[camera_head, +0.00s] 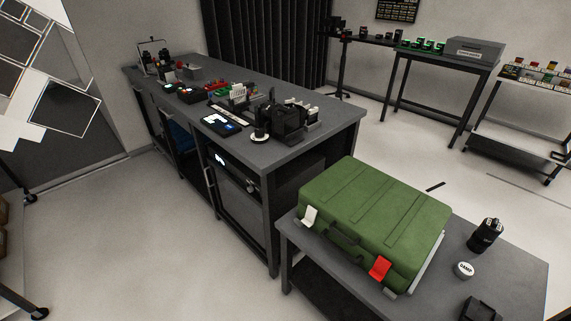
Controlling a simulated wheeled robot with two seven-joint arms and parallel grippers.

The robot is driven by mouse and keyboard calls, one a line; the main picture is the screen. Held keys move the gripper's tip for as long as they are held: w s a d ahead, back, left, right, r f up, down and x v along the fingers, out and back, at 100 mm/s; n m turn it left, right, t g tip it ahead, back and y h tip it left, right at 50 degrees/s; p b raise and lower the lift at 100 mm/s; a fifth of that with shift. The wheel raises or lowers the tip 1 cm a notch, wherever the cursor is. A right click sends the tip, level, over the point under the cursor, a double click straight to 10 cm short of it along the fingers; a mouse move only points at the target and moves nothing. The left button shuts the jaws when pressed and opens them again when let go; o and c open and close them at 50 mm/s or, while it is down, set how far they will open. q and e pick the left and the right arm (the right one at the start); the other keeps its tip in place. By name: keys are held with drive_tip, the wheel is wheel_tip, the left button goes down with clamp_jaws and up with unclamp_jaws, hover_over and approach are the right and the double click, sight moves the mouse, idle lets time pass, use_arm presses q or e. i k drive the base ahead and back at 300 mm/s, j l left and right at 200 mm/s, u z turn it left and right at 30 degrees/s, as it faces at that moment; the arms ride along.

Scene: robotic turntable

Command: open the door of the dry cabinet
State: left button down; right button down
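The dry cabinet (238,205) appears to be the dark, framed unit under the near end of the long grey workbench, left of centre. A small lit display (219,159) shows near its top. Its door looks shut, with a dark panel in a frame, and a thin upright bar that may be its handle (209,182) is on the left side. The inside is too dark to make out. Neither of my grippers is in view.
The workbench (335,118) carries several small tools and devices. A green case (375,215) lies on a lower grey table (515,262) at the right, close to the cabinet's near side. The floor (135,235) left of the cabinet is open.

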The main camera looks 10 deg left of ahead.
sight(212, 165)
drive_tip(key=i+j+z, duration=0.2)
drive_tip(key=j+z, duration=0.15)
drive_tip(key=j, duration=0.85)
drive_tip(key=i+j+z, duration=0.1)
drive_tip(key=j+z, duration=0.3)
drive_tip(key=j, duration=0.8)
drive_tip(key=k+j+z, duration=0.15)
drive_tip(key=j+z, duration=0.2)
drive_tip(key=j, duration=0.85)
